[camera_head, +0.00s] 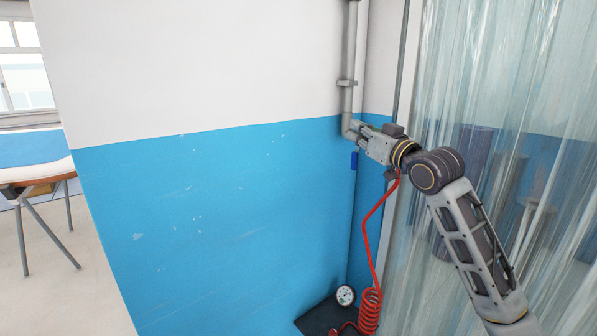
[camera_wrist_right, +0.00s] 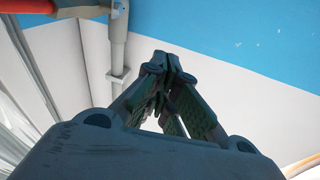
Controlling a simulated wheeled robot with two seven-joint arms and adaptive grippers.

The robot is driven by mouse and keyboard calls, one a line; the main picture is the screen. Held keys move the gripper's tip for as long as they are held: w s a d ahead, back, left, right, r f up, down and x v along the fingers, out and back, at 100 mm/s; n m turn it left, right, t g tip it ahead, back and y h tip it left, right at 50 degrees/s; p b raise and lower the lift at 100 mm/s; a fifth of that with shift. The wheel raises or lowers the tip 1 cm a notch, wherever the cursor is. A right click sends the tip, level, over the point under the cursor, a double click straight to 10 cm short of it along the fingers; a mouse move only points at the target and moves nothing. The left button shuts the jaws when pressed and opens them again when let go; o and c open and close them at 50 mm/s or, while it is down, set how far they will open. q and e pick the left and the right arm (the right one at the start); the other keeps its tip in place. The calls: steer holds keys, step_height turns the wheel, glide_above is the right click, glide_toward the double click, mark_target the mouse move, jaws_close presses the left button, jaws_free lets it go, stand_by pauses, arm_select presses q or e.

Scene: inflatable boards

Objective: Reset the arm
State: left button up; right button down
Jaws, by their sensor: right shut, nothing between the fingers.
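My right arm (camera_head: 470,235) comes in from the lower right of the head view. Its gripper (camera_head: 355,128) is raised in front of the corner where the blue and white wall meets a grey vertical pipe. In the right wrist view the right gripper (camera_wrist_right: 168,62) has its fingertips together, with nothing between them. My left gripper is not in the head view.
A grey pipe (camera_head: 347,60) runs down the wall close to the right gripper. A red coiled hose (camera_head: 369,310) hangs below, beside a round gauge (camera_head: 345,295). A translucent strip curtain (camera_head: 440,90) is at right. A table (camera_head: 35,175) stands far left.

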steer(key=s+f+m+g+h, duration=0.15)
steer(key=s+f, duration=0.25)
steer(key=f, duration=0.8)
steer(key=s+f+g+h, duration=0.2)
steer(key=s+f+g, duration=0.1)
steer(key=f, duration=0.9)
steer(key=s+f+g+h, duration=0.15)
steer(key=s+f, duration=0.25)
steer(key=f, duration=0.9)
steer(key=s+d+f+m+g+h, duration=0.15)
steer(key=s+d+f+g, duration=0.25)
steer(key=s+f, duration=0.75)
steer(key=s+d+f+g+h, duration=0.3)
steer(key=s+f, duration=0.5)
steer(key=s, duration=0.7)
step_height(320, 180, down, 33)
steer(key=s+d+g, duration=0.1)
steer(key=s+g, duration=0.1)
steer(key=s, duration=0.1)
steer(key=s+d+f, duration=0.2)
steer(key=s+f, duration=0.7)
steer(key=s, duration=0.1)
steer(key=s+d+f+g, duration=0.1)
steer(key=s+d+f, duration=0.2)
steer(key=s+f, duration=0.7)
steer(key=shift+s+f+n, duration=0.25)
steer(key=shift+s+n, duration=0.15)
steer(key=shift+s, duration=0.35)
